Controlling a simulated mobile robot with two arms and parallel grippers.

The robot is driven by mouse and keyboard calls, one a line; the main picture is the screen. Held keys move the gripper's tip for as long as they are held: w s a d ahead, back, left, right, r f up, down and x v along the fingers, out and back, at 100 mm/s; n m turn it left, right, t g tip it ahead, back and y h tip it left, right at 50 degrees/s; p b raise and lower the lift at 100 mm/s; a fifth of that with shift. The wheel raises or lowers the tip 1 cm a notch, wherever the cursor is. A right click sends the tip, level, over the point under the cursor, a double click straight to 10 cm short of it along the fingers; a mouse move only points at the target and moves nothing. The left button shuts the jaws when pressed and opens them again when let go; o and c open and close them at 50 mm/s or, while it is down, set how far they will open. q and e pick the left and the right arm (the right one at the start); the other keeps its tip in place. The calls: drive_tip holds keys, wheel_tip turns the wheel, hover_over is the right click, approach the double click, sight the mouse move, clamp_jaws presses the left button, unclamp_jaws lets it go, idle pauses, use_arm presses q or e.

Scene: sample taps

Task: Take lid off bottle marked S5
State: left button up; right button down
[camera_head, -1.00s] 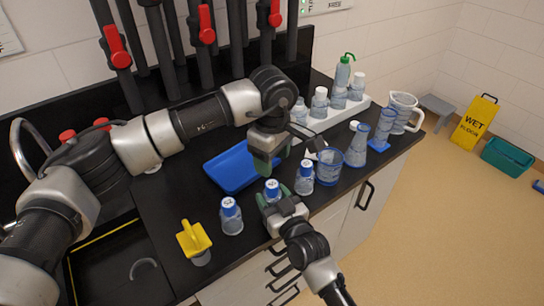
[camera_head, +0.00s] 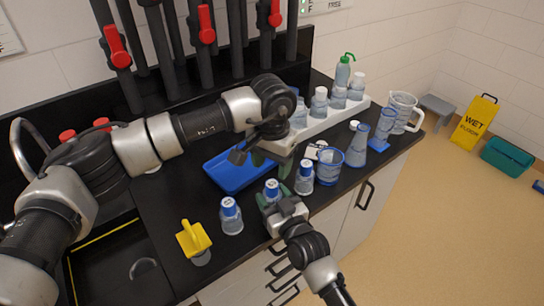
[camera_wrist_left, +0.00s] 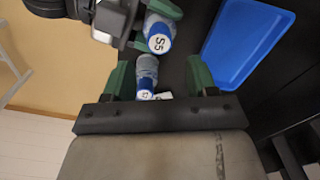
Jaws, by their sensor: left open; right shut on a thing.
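The bottle marked S5 (camera_wrist_left: 152,58) has a blue lid (camera_wrist_left: 158,38) on it, with the S5 label on its top. My right gripper (camera_head: 272,202) is shut on this bottle, which stands upright near the counter's front edge; the bottle's lid also shows in the head view (camera_head: 272,186). My left gripper (camera_head: 270,164) is open and empty, above and behind the bottles. In the left wrist view its green fingers (camera_wrist_left: 160,78) are apart, with S5 beyond them and a neighbouring blue-lidded bottle (camera_wrist_left: 146,82) between them, lower in the picture.
Blue-lidded bottles stand on either side, one left (camera_head: 231,217) and one right (camera_head: 304,178). A blue tray (camera_head: 222,174) lies behind. A yellow-handled item (camera_head: 194,238) is at front left.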

sight(272, 184)
use_arm(q)
drive_tip(key=shift+f, duration=3.15)
